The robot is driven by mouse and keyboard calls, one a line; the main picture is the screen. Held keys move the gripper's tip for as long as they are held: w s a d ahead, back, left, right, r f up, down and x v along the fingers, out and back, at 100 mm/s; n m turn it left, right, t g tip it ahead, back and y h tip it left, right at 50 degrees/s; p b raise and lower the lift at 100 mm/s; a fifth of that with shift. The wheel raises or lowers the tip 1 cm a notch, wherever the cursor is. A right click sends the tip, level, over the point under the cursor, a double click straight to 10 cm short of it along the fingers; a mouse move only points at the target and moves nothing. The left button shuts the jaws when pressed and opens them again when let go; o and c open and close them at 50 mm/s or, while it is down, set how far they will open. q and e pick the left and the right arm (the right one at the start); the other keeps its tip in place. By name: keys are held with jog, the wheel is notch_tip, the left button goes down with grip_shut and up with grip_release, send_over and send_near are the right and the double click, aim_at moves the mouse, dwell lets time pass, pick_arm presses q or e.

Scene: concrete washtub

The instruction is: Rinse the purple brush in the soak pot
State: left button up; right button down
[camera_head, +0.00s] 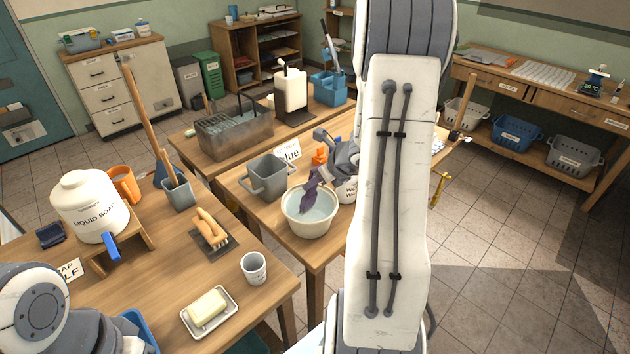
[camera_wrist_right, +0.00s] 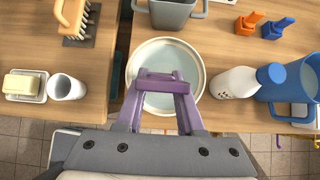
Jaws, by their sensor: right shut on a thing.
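The purple brush (camera_wrist_right: 163,86) is between the fingertips of my right gripper (camera_wrist_right: 160,98), which is shut on it. In the head view the right gripper (camera_head: 314,183) points down over a round white pot (camera_head: 308,227) of water, which I take to be the soak pot. The brush is hard to tell from the purple-grey fingers there, and its lower end is hidden. The white pot also shows in the wrist view (camera_wrist_right: 134,68), below the brush. I cannot tell whether the brush touches the water. My left arm shows at the lower left, its fingers out of sight.
A grey two-handled bucket (camera_head: 268,176) stands behind the pot. In the wrist view a white bottle (camera_wrist_right: 233,83) and blue jug (camera_wrist_right: 290,78) stand close right. A tan brush (camera_head: 211,228), white cup (camera_head: 254,267) and soap dish (camera_head: 209,312) are on the near table.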

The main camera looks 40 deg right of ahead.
jog(key=shift+d+p, duration=0.35)
jog(key=shift+d, duration=0.55)
notch_tip(320, 180, up, 7)
jog(key=p, duration=0.6)
dwell(1.2)
